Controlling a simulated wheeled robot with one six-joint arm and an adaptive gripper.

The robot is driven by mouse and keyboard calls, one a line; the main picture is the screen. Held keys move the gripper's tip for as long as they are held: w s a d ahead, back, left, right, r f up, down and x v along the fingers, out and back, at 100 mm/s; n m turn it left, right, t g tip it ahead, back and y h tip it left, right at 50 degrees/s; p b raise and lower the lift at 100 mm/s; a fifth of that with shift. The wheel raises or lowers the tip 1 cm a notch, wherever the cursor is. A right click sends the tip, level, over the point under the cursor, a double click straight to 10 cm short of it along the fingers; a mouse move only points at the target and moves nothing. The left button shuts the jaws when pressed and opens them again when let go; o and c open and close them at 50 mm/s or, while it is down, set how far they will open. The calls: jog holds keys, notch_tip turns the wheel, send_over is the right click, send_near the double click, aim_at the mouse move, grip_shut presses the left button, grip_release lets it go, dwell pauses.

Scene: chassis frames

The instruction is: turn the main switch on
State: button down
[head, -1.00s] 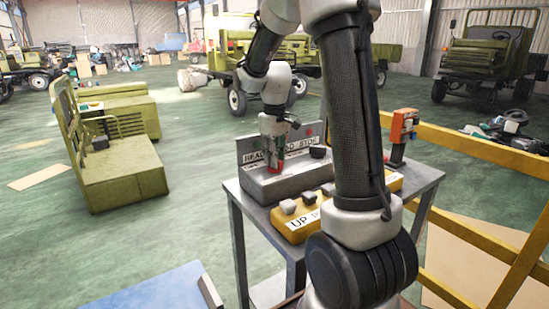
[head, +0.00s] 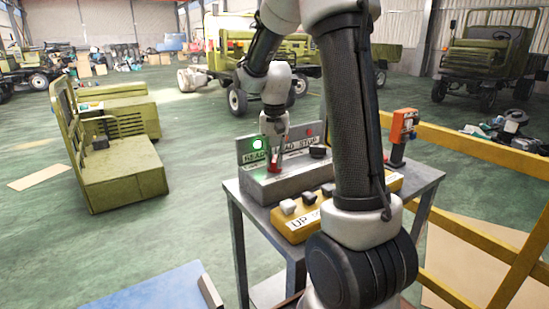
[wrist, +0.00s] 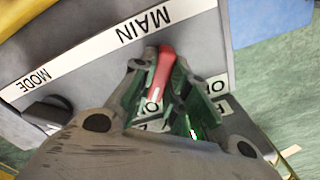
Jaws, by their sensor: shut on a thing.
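The red main switch handle (wrist: 161,72) shows in the wrist view beside the upside-down MAIN label (wrist: 152,22). My gripper (wrist: 168,88) is shut on it, with one finger on each side. In the head view, my gripper (head: 274,160) points down at the grey control box (head: 290,182), and a bit of the red handle (head: 274,170) shows below it. A green lamp (head: 257,144) is lit on the upright panel behind the box. The labels beside the handle are partly hidden by my fingers.
A black MODE knob (wrist: 50,112) sits beside the main switch. A yellow box with grey buttons (head: 297,222) stands in front on the metal table (head: 420,182). An orange device (head: 402,127) stands at the right, near a yellow railing (head: 465,143).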

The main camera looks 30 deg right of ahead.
aim_at(274, 158)
jog(key=shift+m, duration=0.5)
jog(key=c, duration=1.4)
grip_release()
notch_tip(274, 158, up, 12)
